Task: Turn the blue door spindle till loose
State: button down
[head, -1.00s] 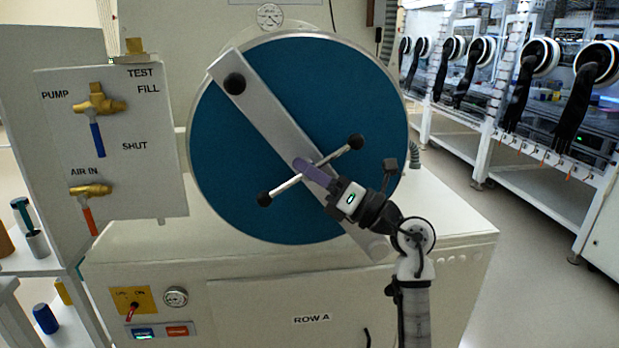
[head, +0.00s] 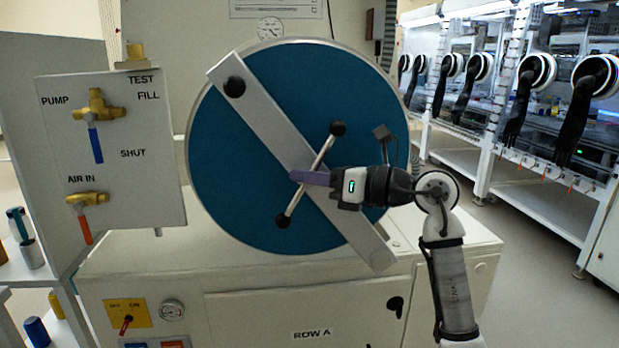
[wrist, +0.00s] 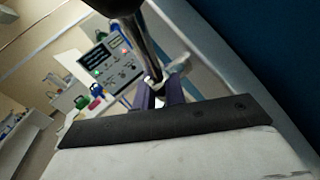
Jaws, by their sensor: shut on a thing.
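The blue round door (head: 230,170) fills the middle of the head view, with a flat grey bar (head: 265,115) lying diagonally across it. The door spindle's cross handle (head: 324,152) sits at the middle of this bar. It is a thin metal rod with a black knob at each end, standing steeply, upper end tilted right. My gripper (head: 303,177) comes in from the right, almost level, its purple fingers shut on the spindle handle near its middle. In the wrist view the rod (wrist: 147,45) runs down to the purple fingers (wrist: 160,95). The spindle's hub is hidden behind the fingers.
A valve panel (head: 150,185) with brass valves and blue and red levers stands left of the door. The white cabinet front (head: 250,315) is below, with a yellow switch plate (head: 128,313) and a gauge. Open floor (head: 520,250) lies to the right, before a row of gloveboxes.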

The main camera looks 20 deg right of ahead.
jog(key=shift+a, duration=0.1)
jog(key=c, duration=1.7)
grip_release()
jog(key=shift+c, duration=0.2)
jog(key=b+v, duration=0.2)
jog(key=v, duration=1.1)
jog(key=shift+s+d, duration=0.3)
